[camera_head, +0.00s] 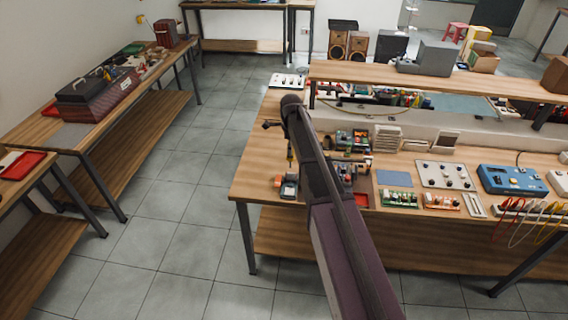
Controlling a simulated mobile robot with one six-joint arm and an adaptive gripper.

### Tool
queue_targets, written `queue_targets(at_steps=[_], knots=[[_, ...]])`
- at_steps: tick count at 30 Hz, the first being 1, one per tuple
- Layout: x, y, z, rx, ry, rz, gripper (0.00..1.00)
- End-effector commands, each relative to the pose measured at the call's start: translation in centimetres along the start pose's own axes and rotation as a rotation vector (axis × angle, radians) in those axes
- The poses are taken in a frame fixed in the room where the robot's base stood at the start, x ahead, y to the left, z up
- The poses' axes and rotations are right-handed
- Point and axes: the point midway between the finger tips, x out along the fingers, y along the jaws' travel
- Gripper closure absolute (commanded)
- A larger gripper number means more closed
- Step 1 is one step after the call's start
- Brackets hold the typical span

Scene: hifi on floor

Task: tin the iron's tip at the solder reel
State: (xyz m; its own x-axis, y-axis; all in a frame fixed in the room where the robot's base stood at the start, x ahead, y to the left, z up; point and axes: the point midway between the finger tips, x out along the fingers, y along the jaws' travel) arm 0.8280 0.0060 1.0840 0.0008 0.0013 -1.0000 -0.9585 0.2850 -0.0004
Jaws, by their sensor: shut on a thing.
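My arm reaches from the bottom of the view up over the left end of the workbench (262,176). Its far end covers part of the bench top. My gripper's fingers are hidden behind the arm, so I cannot see what is between them. I cannot make out the solder reel or the iron's tip.
Open boxes of small parts (352,139), a blue mat (394,178), a panel with knobs (445,175) and a blue instrument (511,180) lie right of my arm. A raised shelf (430,82) runs along the back. Tiled floor (180,215) is free to the left.

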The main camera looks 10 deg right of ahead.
Motion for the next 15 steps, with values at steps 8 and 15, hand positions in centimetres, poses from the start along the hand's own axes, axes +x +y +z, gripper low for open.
queue_targets(at_steps=[8, 15], knots=[[0.0, -0.3, -1.1, 0.013, 0.0, 0.0, 1.0], [0.2, -0.5, -1.5, 0.018, 0.0, 0.0, 1.0]])
